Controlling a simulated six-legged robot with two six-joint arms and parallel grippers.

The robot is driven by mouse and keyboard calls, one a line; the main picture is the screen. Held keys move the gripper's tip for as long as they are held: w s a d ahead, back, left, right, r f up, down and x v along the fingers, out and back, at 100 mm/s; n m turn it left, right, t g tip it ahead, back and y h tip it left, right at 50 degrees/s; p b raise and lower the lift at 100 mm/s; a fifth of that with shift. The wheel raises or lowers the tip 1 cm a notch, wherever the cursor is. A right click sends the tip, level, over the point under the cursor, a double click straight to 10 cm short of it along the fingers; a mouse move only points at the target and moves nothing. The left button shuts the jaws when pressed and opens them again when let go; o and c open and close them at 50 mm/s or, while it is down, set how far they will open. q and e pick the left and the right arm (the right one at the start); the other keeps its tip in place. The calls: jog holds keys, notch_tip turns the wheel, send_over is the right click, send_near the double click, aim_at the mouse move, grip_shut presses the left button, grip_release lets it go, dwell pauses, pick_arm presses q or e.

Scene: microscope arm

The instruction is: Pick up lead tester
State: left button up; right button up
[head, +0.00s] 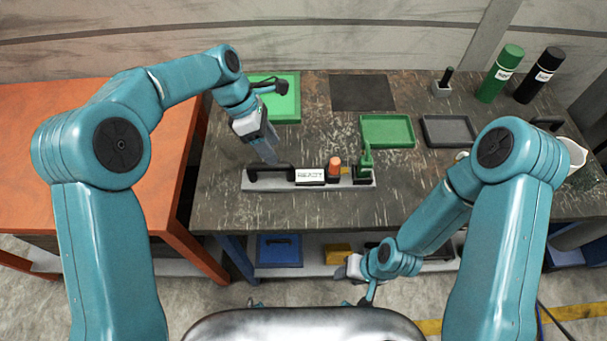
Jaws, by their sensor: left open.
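A grey tray (227,180) lies on the dark worktable and holds several small items. They are a black handled item (268,174), a white label block with dark lettering (310,176), an orange-topped black item (335,168) and a green upright tool (366,160). I cannot tell which of these is the lead tester. My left gripper (268,156) is open, points down and is just above and behind the black handled item; contact cannot be judged. My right gripper (362,289) is low in front of the table, and its jaws are too small to read.
At the back are a green mat (284,108), a black mat (362,92), a green tray (387,131), a grey tray (448,131) and green (500,75) and black (539,76) bottles. An orange table (60,205) stands at left. A blue bin (279,249) is below.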

aim_at(281, 163)
pick_arm(q)
jog(key=shift+s+d+f, duration=0.2)
jog(key=shift+f, duration=0.3)
jog(key=p+x, duration=0.1)
jog(key=x, duration=0.3)
jog(key=shift+f, duration=0.35)
jog(key=shift+s, duration=0.1)
grip_shut()
jog(key=shift+r, duration=0.2)
dwell(0.4)
